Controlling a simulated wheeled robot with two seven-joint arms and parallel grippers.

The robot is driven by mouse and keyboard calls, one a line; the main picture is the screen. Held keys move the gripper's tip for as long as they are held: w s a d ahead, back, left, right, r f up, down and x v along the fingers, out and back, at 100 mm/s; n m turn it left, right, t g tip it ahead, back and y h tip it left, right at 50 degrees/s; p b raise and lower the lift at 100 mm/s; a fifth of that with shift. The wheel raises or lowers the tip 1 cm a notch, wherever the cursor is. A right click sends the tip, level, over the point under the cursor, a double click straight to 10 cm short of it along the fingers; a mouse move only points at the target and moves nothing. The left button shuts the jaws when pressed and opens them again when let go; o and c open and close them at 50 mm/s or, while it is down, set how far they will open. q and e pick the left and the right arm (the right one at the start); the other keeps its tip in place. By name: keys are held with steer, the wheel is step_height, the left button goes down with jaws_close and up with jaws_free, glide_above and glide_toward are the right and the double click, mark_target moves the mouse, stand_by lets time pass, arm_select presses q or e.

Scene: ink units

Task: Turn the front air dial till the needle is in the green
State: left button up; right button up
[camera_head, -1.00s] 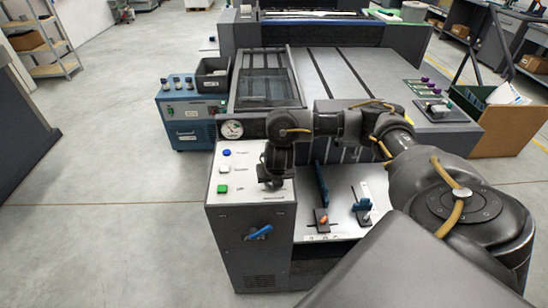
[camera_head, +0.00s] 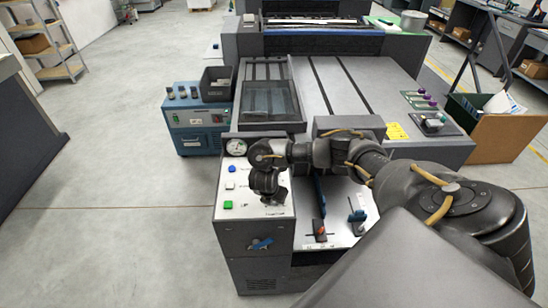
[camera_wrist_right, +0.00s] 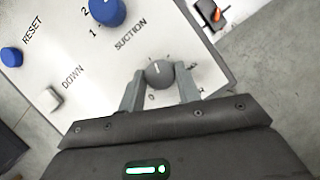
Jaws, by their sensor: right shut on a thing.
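A dark grey dial (camera_wrist_right: 159,73) with a white pointer line stands on the white panel (camera_wrist_right: 60,140) in the right wrist view. Marks and small figures ring it; its own name is not readable. My right gripper (camera_wrist_right: 160,86) is shut on it, one finger on each side. In the head view my right gripper (camera_head: 268,192) is over the panel and hides the dial. The round gauge (camera_head: 236,147) is at the panel's back left corner; its needle and any green zone are too small to read. My left gripper is not in view.
A blue knob (camera_wrist_right: 107,10) marked 1 and 2 is close by, with the word SUCTION beside it. Levers with orange (camera_head: 321,230) and blue (camera_head: 357,215) tops stand to the right.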

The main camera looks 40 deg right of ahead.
stand_by(0.4)
steer(key=o, duration=1)
steer(key=shift+w+a+r, duration=0.15)
steer(key=shift+a+r, duration=0.2)
steer(key=shift+r, duration=0.3)
steer(key=shift+s+a+r+b, duration=0.1)
steer(key=shift+s+r+b, duration=0.05)
steer(key=shift+r+b, duration=0.15)
steer(key=shift+s+r+b, duration=0.15)
steer(key=shift+r, duration=0.25)
steer(key=shift+v, duration=4)
